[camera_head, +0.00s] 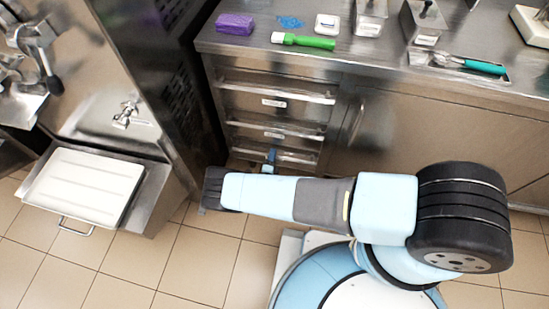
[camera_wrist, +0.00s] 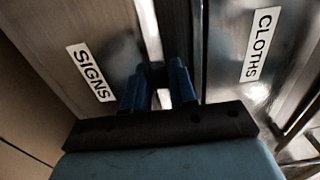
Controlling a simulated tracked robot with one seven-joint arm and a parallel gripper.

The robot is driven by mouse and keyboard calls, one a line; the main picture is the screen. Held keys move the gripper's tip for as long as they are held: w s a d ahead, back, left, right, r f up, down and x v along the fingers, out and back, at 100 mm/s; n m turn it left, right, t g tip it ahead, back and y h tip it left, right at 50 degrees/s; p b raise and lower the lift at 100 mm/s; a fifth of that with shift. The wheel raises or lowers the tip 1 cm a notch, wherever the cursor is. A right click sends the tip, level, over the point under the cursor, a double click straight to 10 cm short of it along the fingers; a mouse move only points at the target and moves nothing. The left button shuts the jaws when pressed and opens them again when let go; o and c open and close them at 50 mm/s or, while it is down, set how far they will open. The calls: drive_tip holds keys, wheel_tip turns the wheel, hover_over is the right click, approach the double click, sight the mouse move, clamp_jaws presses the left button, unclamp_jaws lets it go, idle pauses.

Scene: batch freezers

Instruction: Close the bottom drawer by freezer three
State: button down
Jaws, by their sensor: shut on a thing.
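The steel drawer stack stands under the counter in the head view. Its bottom drawer (camera_head: 298,157) is lowest, partly hidden by my arm; how far it stands out I cannot tell. My gripper (camera_head: 271,155) reaches to its front edge. In the wrist view the blue fingers of my gripper (camera_wrist: 160,88) are shut on a bright metal edge, which looks like the drawer's handle. A front labelled SIGNS (camera_wrist: 90,72) lies left of the fingers and one labelled CLOTHS (camera_wrist: 262,45) lies right.
The top drawer (camera_head: 255,103) and middle drawer (camera_head: 300,136) look closed. A freezer with a white tray (camera_head: 85,185) stands at left. Tiled floor (camera_head: 140,265) is clear at lower left.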

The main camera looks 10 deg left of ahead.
drive_tip(key=shift+w+f, duration=0.1)
drive_tip(key=shift+w, duration=0.05)
drive_tip(key=c, duration=1.2)
unclamp_jaws()
drive_tip(key=shift+w+f, duration=0.1)
drive_tip(key=shift+o, duration=1)
drive_tip(key=s, duration=1.4)
